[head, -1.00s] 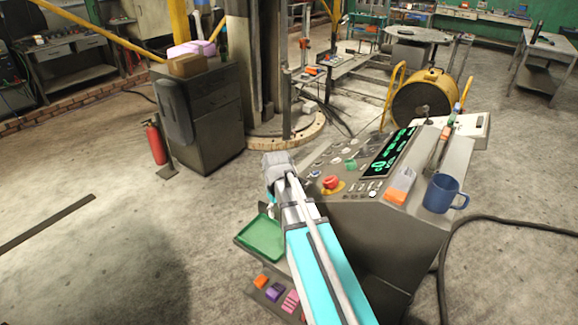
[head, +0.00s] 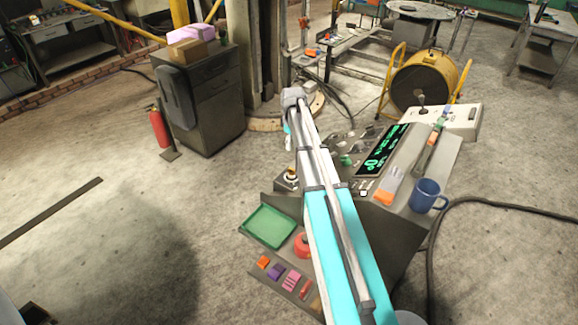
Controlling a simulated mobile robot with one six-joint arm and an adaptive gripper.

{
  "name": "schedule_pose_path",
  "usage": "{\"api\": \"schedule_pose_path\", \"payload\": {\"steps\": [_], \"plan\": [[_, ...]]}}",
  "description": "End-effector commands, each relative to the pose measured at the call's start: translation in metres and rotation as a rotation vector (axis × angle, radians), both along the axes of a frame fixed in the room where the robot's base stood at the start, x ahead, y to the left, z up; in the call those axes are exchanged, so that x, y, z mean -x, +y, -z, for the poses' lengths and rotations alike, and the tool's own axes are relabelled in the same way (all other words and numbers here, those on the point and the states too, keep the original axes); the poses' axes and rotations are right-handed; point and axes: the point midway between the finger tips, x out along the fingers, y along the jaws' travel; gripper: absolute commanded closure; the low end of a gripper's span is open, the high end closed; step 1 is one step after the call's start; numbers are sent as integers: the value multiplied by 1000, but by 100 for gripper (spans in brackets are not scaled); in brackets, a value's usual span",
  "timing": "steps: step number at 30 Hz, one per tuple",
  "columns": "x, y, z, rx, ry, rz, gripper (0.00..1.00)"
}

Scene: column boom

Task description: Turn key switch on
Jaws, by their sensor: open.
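The grey control console (head: 405,222) stands right of centre, with a sloped panel of small switches and a lit green display (head: 383,150). I cannot pick out the key switch among the small controls; my arm hides part of the panel's left side. My arm rises across the console from the bottom to its bend at the upper middle, then folds down behind itself. My gripper (head: 288,183) seems to be the small dark end at the console's left edge, partly covered by my arm. It is open, with nothing visible in it; its fingers are hard to make out.
A green tray (head: 269,226), a red round object (head: 301,246) and small coloured blocks lie on the console's lower shelf. A blue mug (head: 426,196) and an orange-white object (head: 388,187) sit at the panel's right. A yellow-framed drum (head: 430,84) stands behind. Floor at left is open.

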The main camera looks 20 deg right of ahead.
Motion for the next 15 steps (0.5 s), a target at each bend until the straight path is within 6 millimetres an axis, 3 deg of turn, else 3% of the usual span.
{"api": "schedule_pose_path", "payload": {"steps": [15], "plan": [[0,0,5,0,0,1,49]]}}
